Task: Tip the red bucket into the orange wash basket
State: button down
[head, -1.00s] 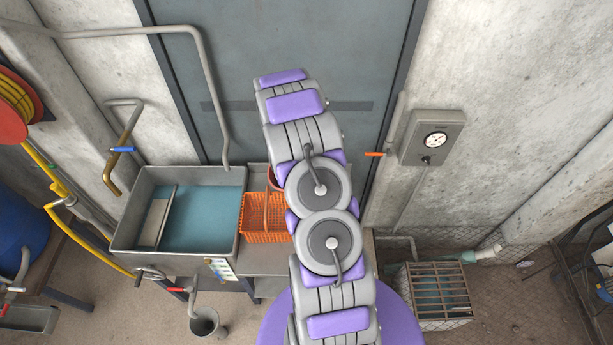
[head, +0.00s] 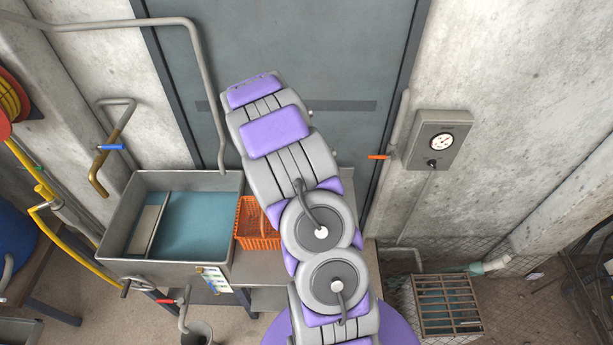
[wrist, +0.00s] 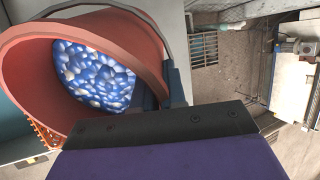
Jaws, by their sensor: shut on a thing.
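The red bucket (wrist: 28,85) fills the left of the wrist view, its open mouth facing the camera. Shiny blue and white pieces (wrist: 95,75) lie inside it, and a grey bail handle arches over the rim. My gripper (wrist: 172,88) is shut on the bucket at the rim's right side. I cannot tell how far the bucket is tilted. The orange wash basket (head: 258,232) stands on the bench right of the sink, partly covered by my arm in the head view. A sliver of it shows at lower left in the wrist view (wrist: 42,133). The head view hides the bucket and gripper.
A grey sink (head: 125,255) with blue-green water adjoins the basket on its left. A grey pipe (head: 205,85) rises behind it. A barred crate (head: 447,305) stands on the floor.

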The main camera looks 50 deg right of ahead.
jog(key=shift+w+a+r+h+b, duration=0.15)
jog(key=shift+h+b, duration=0.25)
jog(key=shift+b, duration=1.05)
jog(key=shift+s+a+h+b, duration=0.1)
jog(key=shift+h+b, duration=0.3)
jog(key=shift+b, duration=1.05)
jog(key=a+h+b, duration=0.1)
jog(key=h+b, duration=0.1)
jog(key=b, duration=0.6)
jog(key=shift+w+g+b, duration=0.1)
jog(key=shift+g+b, duration=0.2)
jog(key=shift+b, duration=0.05)
